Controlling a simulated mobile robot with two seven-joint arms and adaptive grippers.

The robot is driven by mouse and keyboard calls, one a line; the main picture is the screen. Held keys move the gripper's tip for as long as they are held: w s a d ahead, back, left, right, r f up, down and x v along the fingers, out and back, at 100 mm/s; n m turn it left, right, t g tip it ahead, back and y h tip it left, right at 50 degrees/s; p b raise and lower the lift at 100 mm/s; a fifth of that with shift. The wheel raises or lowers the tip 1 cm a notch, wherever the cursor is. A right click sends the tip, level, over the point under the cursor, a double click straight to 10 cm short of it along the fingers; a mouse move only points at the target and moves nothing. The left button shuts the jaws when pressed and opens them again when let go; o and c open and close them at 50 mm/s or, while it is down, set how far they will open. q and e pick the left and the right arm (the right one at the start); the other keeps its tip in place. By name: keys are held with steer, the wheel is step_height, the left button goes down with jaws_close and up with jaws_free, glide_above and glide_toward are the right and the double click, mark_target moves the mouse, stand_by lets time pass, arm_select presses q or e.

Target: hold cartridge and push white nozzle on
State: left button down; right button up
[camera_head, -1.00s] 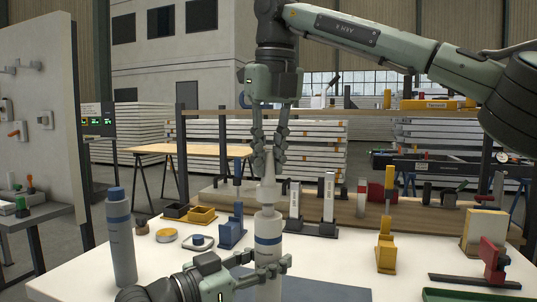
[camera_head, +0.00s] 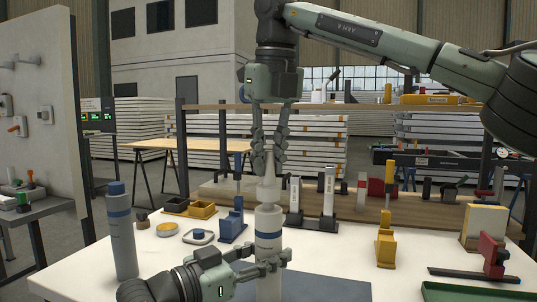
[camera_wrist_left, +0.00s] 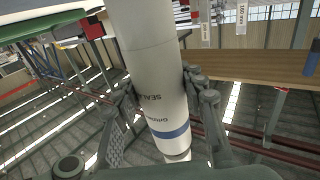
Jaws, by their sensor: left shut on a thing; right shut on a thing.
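A white cartridge (camera_head: 268,242) with a blue band stands upright at the front middle of the white table. My left gripper (camera_head: 268,262) is shut around its lower body; the left wrist view also shows the cartridge (camera_wrist_left: 155,75) between the fingers (camera_wrist_left: 160,105). My right gripper (camera_head: 267,168) points down from above and is shut on the white nozzle (camera_head: 267,190). Its fingers hide part of the nozzle's upper end. The nozzle is upright and in line with the cartridge, its lower end at the cartridge top. I cannot tell how far it is seated.
A grey bottle with a blue cap (camera_head: 121,235) stands on the left of the table (camera_head: 75,280). A yellow holder (camera_head: 386,245) and green tray (camera_head: 470,296) are right.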

steer(key=shift+f, duration=1.1)
steer(key=o, duration=1)
steer(key=shift+r, duration=0.15)
steer(key=r, duration=0.4)
steer(key=s+r, duration=0.1)
steer(key=r, duration=0.6)
steer(key=shift+s+d+r, duration=0.3)
steer(key=shift+d+r, duration=0.05)
steer(key=shift+d, duration=0.05)
arm_select(q)
steer(key=c, duration=0.8)
jaws_free()
steer(key=shift+a, duration=0.1)
